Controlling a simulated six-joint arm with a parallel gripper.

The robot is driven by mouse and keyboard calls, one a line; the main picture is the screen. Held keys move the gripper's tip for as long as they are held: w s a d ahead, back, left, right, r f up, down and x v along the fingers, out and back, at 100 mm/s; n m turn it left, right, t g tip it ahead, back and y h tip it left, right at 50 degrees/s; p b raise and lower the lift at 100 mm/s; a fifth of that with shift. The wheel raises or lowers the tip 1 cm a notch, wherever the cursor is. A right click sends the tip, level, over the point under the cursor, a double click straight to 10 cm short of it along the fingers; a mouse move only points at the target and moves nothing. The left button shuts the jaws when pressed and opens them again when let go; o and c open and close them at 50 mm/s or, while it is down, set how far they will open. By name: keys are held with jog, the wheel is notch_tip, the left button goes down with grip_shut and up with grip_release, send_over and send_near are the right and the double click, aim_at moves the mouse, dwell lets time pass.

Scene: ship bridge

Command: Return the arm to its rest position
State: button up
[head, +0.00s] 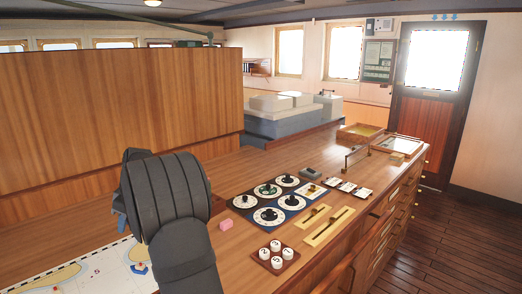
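My dark arm rises from the bottom of the head view, in front of the wooden console (220,262). Its bulky rounded joint stands over the left part of the counter, beside the chart (85,268). My gripper cannot be made out; the arm's own links hide what lies behind them. A small blue part shows at the left edge of the joint, and I cannot tell what it belongs to. Whether anything is held does not show.
Right of the arm are a pink block (243,201), a dial panel (279,199), slider plates (328,226) and a block with numbered white knobs (275,255). A tall wooden panel (110,115) stands behind the arm. A wooden tray (348,135) lies at the far end.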

jog(key=s+a+f, duration=0.1)
jog(key=s+a, duration=0.1)
jog(key=a, duration=0.3)
jog(key=s+a+f, duration=0.2)
jog(key=a, duration=0.3)
jog(key=s+a+f, duration=0.2)
jog(key=a, duration=0.4)
jog(key=shift+s, duration=0.3)
jog(key=w+d+r, duration=0.2)
jog(key=w+d, duration=0.1)
jog(key=d, duration=0.9)
jog(key=w+d+r+n, duration=0.1)
jog(key=w+d, duration=0.2)
jog(key=d, duration=0.9)
jog(key=w+d+r, duration=0.2)
jog(key=w+d, duration=0.2)
jog(key=d, duration=0.9)
jog(key=shift+g, duration=0.3)
jog(key=a+f, duration=0.2)
jog(key=a, duration=0.1)
jog(key=a+f, duration=0.2)
jog(key=a, duration=0.2)
jog(key=a+f, duration=0.2)
jog(key=a, duration=0.1)
jog(key=shift+w+a, duration=0.15)
jog(key=shift+a, duration=0.15)
jog(key=x, duration=0.3)
jog(key=shift+w+d+f, duration=0.1)
jog(key=shift+d+f, duration=0.1)
jog(key=shift+f, duration=0.65)
